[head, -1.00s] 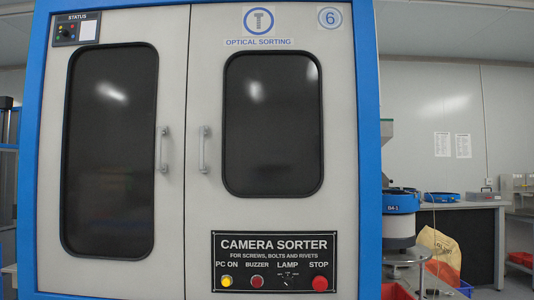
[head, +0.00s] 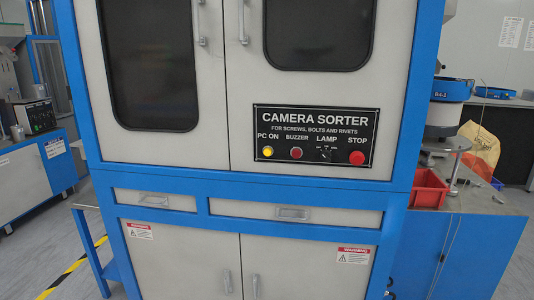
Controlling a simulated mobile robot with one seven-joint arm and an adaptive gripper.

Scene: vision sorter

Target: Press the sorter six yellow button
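The sorter is a tall grey cabinet with a blue frame (head: 402,110), seen from the front in the head view. Its black control panel (head: 315,112), labelled CAMERA SORTER, sits on the right door below the window. The yellow button (head: 267,152) is at the panel's lower left, under the words PC ON. To its right are a dark red buzzer button (head: 296,153), a small lamp switch (head: 324,155) and a bright red stop button (head: 357,158). The number 6 sign is outside the present view. My gripper is not in view.
Below the panel are two drawers (head: 296,225) and lower doors (head: 305,270). At right, a red bin (head: 429,188) stands on a metal table (head: 485,200) beside a bowl feeder (head: 445,110). Another blue and grey machine (head: 30,175) stands at left. Yellow and black tape (head: 82,268) marks the floor.

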